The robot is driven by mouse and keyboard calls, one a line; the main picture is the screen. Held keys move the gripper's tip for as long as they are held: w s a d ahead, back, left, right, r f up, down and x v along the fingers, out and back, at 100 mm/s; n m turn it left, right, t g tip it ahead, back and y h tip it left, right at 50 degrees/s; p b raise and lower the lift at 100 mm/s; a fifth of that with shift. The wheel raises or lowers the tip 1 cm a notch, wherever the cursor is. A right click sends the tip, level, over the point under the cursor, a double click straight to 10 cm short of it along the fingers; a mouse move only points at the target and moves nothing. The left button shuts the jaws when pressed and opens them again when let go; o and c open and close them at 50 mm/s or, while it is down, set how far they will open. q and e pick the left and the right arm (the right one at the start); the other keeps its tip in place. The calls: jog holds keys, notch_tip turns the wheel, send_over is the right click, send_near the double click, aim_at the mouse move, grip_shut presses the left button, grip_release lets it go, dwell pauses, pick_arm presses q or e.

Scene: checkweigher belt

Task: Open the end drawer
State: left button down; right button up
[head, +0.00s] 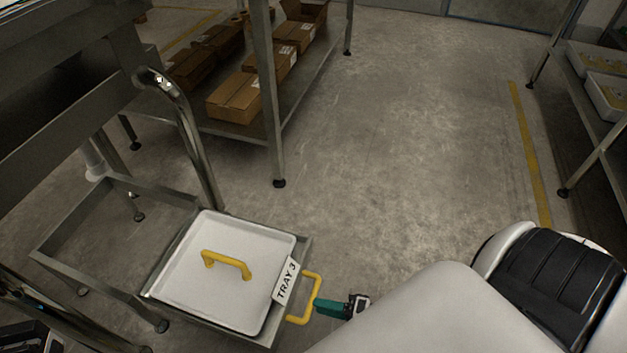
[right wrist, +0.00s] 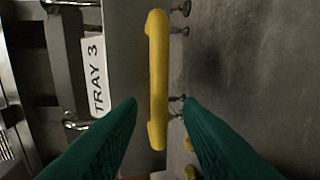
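The end drawer (head: 272,340) is a low grey metal drawer at the lower left of the head view, with a white "TRAY 3" label (head: 286,281) on its front. A white tray (head: 190,275) with a yellow grip (head: 227,264) on top sits in it. The drawer's yellow handle (head: 315,299) sticks out from its front; it also shows in the right wrist view (right wrist: 157,75). My right gripper (head: 322,306), with green fingers, is at this handle. In the right wrist view its fingers (right wrist: 159,104) are apart, one on each side of the handle, with gaps visible. My left gripper is not identifiable.
A metal frame (head: 85,198) extends left of the drawer, with a bent steel tube (head: 187,125) behind. A shelf (head: 238,133) with cardboard boxes (head: 235,97) stands beyond. Another rack (head: 594,165) is at right. The floor (head: 420,150) between them is clear.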

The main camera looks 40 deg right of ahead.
jog(key=p+v, duration=0.1)
jog(key=v, duration=0.7)
jog(key=shift+p, duration=0.4)
